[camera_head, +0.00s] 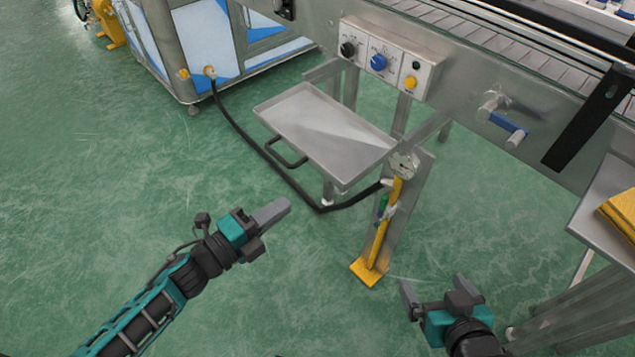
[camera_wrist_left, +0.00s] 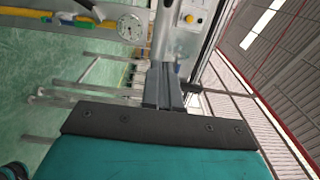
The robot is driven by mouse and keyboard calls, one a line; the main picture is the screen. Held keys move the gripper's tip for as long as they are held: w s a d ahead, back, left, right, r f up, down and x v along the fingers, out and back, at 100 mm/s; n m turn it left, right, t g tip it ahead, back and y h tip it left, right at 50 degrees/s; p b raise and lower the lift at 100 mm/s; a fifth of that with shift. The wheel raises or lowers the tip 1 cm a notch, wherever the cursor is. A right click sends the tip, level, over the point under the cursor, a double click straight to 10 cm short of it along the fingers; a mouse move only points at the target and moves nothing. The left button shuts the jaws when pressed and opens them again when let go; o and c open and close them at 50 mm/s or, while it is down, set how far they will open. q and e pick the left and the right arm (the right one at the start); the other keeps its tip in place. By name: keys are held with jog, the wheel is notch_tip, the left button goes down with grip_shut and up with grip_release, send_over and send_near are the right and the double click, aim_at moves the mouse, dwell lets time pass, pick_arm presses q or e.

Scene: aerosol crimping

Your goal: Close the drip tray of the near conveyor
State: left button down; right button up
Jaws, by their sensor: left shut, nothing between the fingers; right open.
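The drip tray (camera_head: 325,130) is a shallow grey metal pan below the side of the near conveyor (camera_head: 460,80). It sticks out from under the conveyor, with a dark bar handle (camera_head: 284,152) on its front edge. My left gripper (camera_head: 272,212) is shut and empty, in front of the tray and a little below the handle in the head view, apart from it. Its shut fingers also show in the left wrist view (camera_wrist_left: 163,85). My right gripper (camera_head: 436,290) is open and empty, at the lower right, away from the tray.
A control box (camera_head: 385,60) and a blue-handled crank (camera_head: 507,122) are on the conveyor side. Green floor is clear at left.

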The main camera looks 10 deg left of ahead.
aim_at(327, 175)
pick_arm(q)
jog(key=x, duration=0.8)
jog(key=shift+w, duration=0.1)
jog(key=shift+w+d, duration=0.5)
